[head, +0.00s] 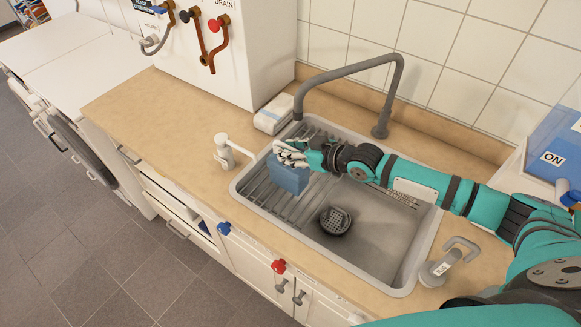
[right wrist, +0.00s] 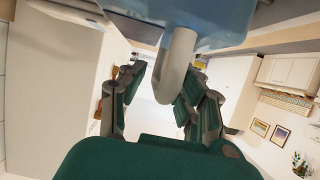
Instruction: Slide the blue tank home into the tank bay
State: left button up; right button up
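The blue tank (head: 290,179) is over the left, ribbed part of the sink in the head view; I cannot tell whether it touches the ribs. My right gripper (head: 291,155) is right above it, reaching in from the right. In the right wrist view the tank (right wrist: 225,18) fills the top, and its grey curved handle (right wrist: 178,68) hangs between the fingers of my right gripper (right wrist: 168,88). The fingers stand apart, with a visible gap on the left of the handle. My left gripper is not in view. I cannot make out the tank bay for sure.
The sink (head: 375,262) has a drain strainer (head: 335,221) and an arched grey faucet (head: 352,73). A machine with an ON label (head: 553,158) is at the right. The left counter (head: 150,112) is clear.

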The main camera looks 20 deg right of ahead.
grip_shut()
jog(key=shift+w+r, duration=0.15)
